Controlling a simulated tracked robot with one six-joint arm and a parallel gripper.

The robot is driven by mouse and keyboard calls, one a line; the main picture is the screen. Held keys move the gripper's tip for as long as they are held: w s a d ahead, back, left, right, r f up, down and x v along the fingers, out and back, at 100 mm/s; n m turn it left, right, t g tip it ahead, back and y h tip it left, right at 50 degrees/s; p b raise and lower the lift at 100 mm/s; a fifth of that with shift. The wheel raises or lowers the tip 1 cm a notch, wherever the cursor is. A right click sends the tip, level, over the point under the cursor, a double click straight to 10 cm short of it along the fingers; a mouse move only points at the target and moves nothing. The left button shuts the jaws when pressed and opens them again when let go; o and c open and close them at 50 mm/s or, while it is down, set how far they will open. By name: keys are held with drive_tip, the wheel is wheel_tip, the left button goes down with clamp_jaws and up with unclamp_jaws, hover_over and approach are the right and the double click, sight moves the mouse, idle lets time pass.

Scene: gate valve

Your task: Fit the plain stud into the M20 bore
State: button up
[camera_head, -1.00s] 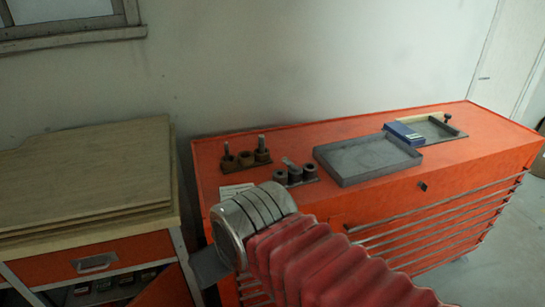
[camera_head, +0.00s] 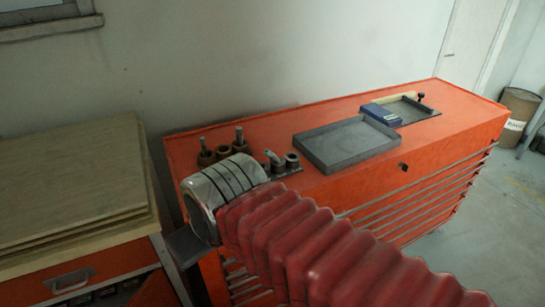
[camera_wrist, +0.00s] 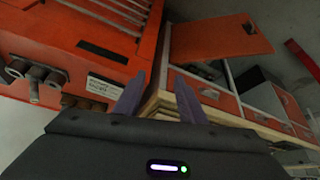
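On the orange cabinet top in the head view, a back row of brown holders carries upright studs, one at the left (camera_head: 203,146) and one at the right (camera_head: 239,136). A front row of grey collars (camera_head: 292,160) has a pale stud (camera_head: 272,157) leaning at it. Grey collars (camera_wrist: 35,74) with a stud (camera_wrist: 34,93) also show at the left of the wrist view. I cannot tell which stud is plain or which bore is M20. My gripper (camera_wrist: 158,78) is open and empty, its two fingers apart. In the head view my arm hides part of the cabinet, and the fingers are hidden.
A grey tray (camera_head: 347,147) and a blue box (camera_head: 390,116) beside a smaller tray lie further right on the cabinet (camera_head: 440,98). Stacked boards (camera_head: 70,185) lie on a bench at the left. A drum (camera_head: 518,108) stands at the far right.

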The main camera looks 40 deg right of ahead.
drive_tip(key=w+d+r+n+g, duration=0.1)
drive_tip(key=w+d+r+n, duration=0.3)
drive_tip(key=w+d+r, duration=0.15)
wheel_tip(320, 180, up, 6)
drive_tip(key=n+g, duration=0.3)
drive_tip(key=n, duration=1)
hover_over(270, 154)
drive_tip(key=d, duration=0.1)
drive_tip(key=shift+s+f, duration=0.15)
drive_tip(key=shift+s, duration=0.3)
drive_tip(key=shift+w+f, duration=0.2)
drive_tip(key=shift+f, duration=1.25)
drive_tip(key=shift+w+f, duration=0.25)
drive_tip(key=shift+f, duration=1.15)
drive_tip(key=shift+w+f, duration=0.2)
drive_tip(key=shift+f, duration=1.25)
drive_tip(key=shift+w+f, duration=0.15)
drive_tip(key=shift+f, duration=1.15)
drive_tip(key=shift+w+f, duration=0.15)
drive_tip(key=shift+f, duration=1.15)
